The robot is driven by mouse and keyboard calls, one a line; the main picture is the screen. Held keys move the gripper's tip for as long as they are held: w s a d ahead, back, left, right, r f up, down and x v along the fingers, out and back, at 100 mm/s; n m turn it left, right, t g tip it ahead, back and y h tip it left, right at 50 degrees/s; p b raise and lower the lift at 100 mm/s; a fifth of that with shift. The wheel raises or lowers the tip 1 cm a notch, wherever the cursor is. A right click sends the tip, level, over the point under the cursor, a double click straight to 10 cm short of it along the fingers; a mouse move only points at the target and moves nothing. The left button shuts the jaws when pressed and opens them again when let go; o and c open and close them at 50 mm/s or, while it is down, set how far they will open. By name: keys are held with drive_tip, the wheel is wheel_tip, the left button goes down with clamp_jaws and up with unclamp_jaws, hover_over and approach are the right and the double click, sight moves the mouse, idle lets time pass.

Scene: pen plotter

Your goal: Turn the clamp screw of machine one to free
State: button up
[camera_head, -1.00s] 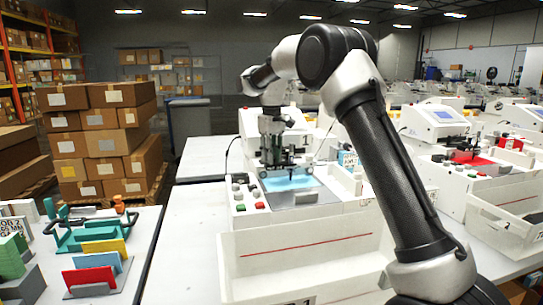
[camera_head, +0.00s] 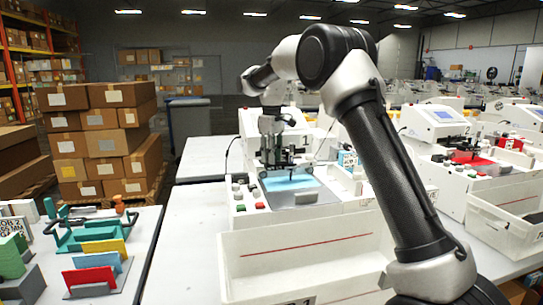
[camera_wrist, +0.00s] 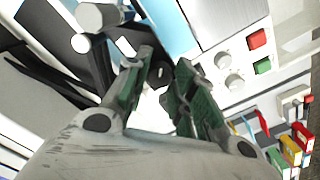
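Machine one (camera_head: 310,245) is the white pen plotter in the middle of the head view, with a blue sheet (camera_head: 290,181) on its bed. My gripper (camera_head: 270,160) is over its carriage, at the back left of the sheet. In the wrist view, my gripper (camera_wrist: 166,60) has its two green-padded fingers apart. A small dark round part (camera_wrist: 160,73) shows between the fingertips; it may be the clamp screw, but I cannot tell whether the fingers touch it. In the head view the clamp screw is too small and too covered to make out.
Red and green buttons (camera_wrist: 257,39) and grey knobs (camera_wrist: 228,70) sit beside my fingers in the wrist view. A second plotter (camera_head: 470,170) with a red sheet stands to the right. A side table at the left holds a green clamp fixture (camera_head: 85,232) and coloured plates.

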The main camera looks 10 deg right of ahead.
drive_tip(key=o, duration=0.3)
drive_tip(key=shift+r, duration=0.15)
wheel_tip(320, 180, up, 12)
idle(0.4)
